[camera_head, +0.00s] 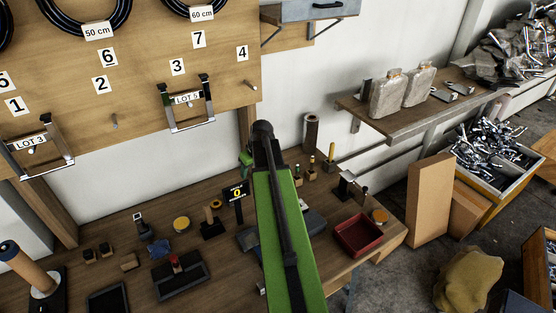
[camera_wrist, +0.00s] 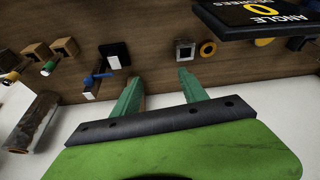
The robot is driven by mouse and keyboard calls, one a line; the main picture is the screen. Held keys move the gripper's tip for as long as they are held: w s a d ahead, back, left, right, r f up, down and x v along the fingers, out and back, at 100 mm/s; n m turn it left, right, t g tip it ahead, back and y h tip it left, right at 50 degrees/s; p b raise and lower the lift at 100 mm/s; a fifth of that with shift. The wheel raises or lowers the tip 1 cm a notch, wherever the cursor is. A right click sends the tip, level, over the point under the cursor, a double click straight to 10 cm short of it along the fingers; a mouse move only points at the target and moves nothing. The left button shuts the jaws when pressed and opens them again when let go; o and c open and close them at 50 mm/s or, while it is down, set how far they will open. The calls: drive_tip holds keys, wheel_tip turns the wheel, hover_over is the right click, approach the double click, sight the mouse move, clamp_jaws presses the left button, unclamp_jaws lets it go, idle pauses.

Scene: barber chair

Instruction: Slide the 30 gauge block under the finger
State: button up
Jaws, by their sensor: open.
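My gripper (camera_wrist: 160,76) is open in the wrist view, its two green fingers apart with nothing between them. Bare bench and pale wall show beyond the tips. In the head view my green arm reaches over the back of the bench and mostly hides the gripper. I cannot pick out a block marked 30; no such number is legible. I cannot tell which part is the finger.
An angle display (camera_head: 236,192) reading 0 stands left of my arm; it also looms in the wrist view (camera_wrist: 262,14). A red tray (camera_head: 360,236) sits at the bench's right. A dark tray (camera_head: 181,284) lies in front. A rusty cylinder (camera_wrist: 35,122) stands near the wall.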

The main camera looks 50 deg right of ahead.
drive_tip(key=s+d+r+m, duration=0.1)
drive_tip(key=s+d, duration=0.4)
drive_tip(key=d, duration=0.5)
drive_tip(key=shift+s+h, duration=0.3)
drive_tip(key=shift+h, duration=0.1)
drive_tip(key=shift+a, duration=0.1)
drive_tip(key=b+x, duration=1.6)
drive_tip(key=x, duration=0.1)
drive_tip(key=shift+w+f, duration=0.15)
drive_tip(key=shift+w, duration=0.1)
clamp_jaws()
unclamp_jaws()
